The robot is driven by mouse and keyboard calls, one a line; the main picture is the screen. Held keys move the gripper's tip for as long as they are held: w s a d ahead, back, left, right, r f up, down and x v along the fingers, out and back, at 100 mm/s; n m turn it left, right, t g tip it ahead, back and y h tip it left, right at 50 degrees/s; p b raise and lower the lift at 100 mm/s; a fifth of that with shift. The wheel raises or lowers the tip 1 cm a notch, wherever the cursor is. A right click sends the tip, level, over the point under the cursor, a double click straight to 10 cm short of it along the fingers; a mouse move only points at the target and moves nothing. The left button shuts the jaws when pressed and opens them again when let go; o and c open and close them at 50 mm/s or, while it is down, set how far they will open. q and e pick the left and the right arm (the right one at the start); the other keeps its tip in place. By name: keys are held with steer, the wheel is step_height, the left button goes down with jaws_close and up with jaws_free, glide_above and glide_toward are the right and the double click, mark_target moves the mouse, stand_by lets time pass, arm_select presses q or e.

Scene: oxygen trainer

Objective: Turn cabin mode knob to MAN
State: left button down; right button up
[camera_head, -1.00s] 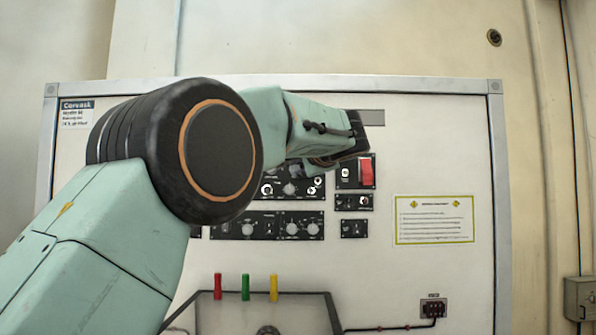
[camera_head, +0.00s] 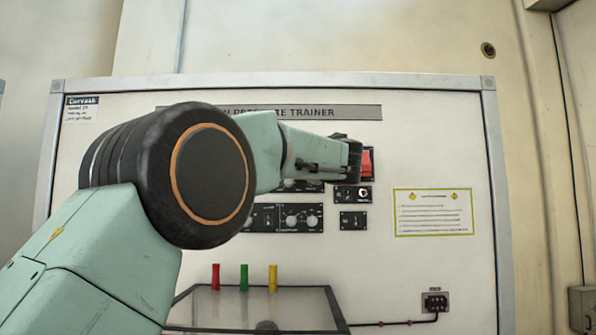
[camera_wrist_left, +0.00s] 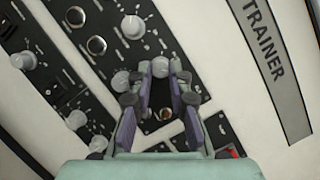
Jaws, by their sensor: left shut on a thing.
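My left gripper (camera_wrist_left: 160,72) is shut on a grey knob (camera_wrist_left: 160,66) on a black control panel in the left wrist view. The fingertips stand on either side of the knob. The knob's labels are too small to read, so I cannot tell which position it points to. In the head view my left gripper (camera_head: 354,160) is at the upper part of the trainer panel, and it and its arm hide the knob. My right gripper is not in view.
More grey knobs (camera_wrist_left: 133,27) sit close around the held knob. A red switch (camera_head: 367,163) is just right of the gripper. Below are two lower knobs (camera_head: 302,221) and red, green and yellow posts (camera_head: 244,278). The panel's right side is clear around a notice (camera_head: 433,212).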

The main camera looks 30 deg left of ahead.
arm_select(q)
steer(key=shift+w+f+m+b, duration=0.1)
steer(key=shift+f+m+b, duration=0.3)
steer(key=shift+m, duration=0.2)
steer(key=shift+t, duration=0.3)
steer(key=c, duration=1.7)
jaws_free()
steer(key=o, duration=0.4)
steer(key=shift+s+d+r, duration=0.1)
steer(key=shift+s+r, duration=0.1)
steer(key=shift+o, duration=0.2)
steer(key=shift+w, duration=0.1)
steer(key=v, duration=1.2)
